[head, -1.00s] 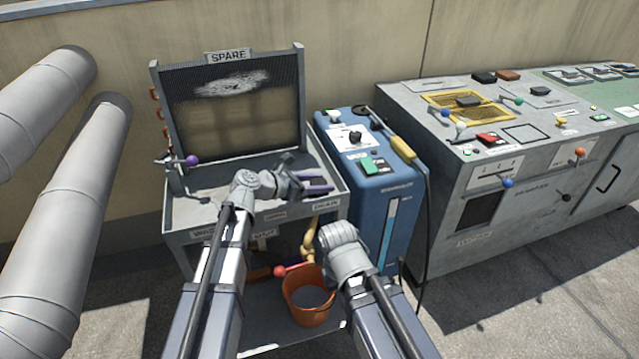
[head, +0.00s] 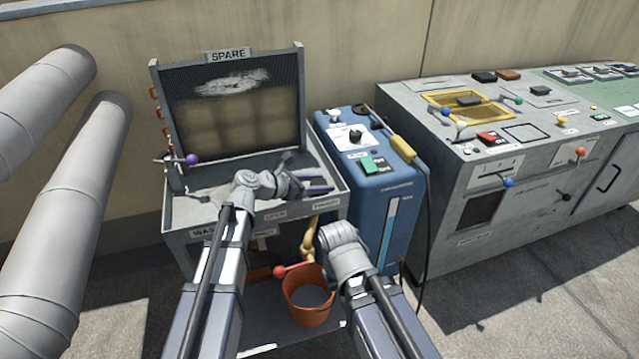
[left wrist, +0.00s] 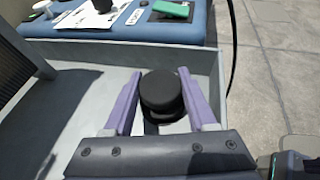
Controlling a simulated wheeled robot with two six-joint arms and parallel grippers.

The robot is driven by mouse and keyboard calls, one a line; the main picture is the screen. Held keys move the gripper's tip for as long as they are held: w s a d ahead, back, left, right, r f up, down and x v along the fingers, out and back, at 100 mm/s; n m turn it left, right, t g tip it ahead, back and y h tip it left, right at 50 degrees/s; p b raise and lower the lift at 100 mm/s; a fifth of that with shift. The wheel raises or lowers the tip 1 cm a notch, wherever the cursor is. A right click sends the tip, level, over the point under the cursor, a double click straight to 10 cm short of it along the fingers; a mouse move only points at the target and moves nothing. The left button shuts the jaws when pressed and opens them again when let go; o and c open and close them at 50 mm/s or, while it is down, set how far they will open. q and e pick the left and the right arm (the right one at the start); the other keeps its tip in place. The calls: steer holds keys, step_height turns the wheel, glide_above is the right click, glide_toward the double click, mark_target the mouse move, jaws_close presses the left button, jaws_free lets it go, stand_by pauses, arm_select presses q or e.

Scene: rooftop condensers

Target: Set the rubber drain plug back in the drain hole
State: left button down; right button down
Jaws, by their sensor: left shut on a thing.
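My left gripper (head: 316,187), with purple fingers, is low over the right part of the grey tray on the cart. In the left wrist view my left gripper (left wrist: 160,74) is shut on the black, round rubber drain plug (left wrist: 162,91), with a finger on each side. A dark patch shows just under the plug, against the tray floor; I cannot tell whether it is the drain hole, shadow or the plug's lower part. The drain hole is not clearly seen. My right arm comes in at the lower middle of the head view, its gripper out of sight.
The tray's wall (left wrist: 205,62) rises close around the gripper. A mesh panel marked SPARE (head: 235,110) stands behind the tray, with a purple-knobbed lever (head: 192,159) at left. A blue machine (head: 375,190) stands right of the cart. An orange bucket (head: 309,312) is below.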

arm_select(q)
steer(key=shift+f+b, duration=0.3)
steer(key=shift+b, duration=0.05)
steer(key=shift+s+d+f+b, duration=0.1)
steer(key=shift+s+f+b, duration=0.25)
steer(key=shift+s+b, duration=0.05)
stand_by(1.1)
steer(key=shift+c, duration=0.6)
jaws_free()
steer(key=shift+s, duration=0.1)
steer(key=p+v, duration=0.3)
steer(key=v, duration=0.4)
steer(key=shift+w+r, duration=0.2)
steer(key=shift+s+a+r, duration=0.1)
steer(key=shift+a+r, duration=0.15)
steer(key=shift+a, duration=0.25)
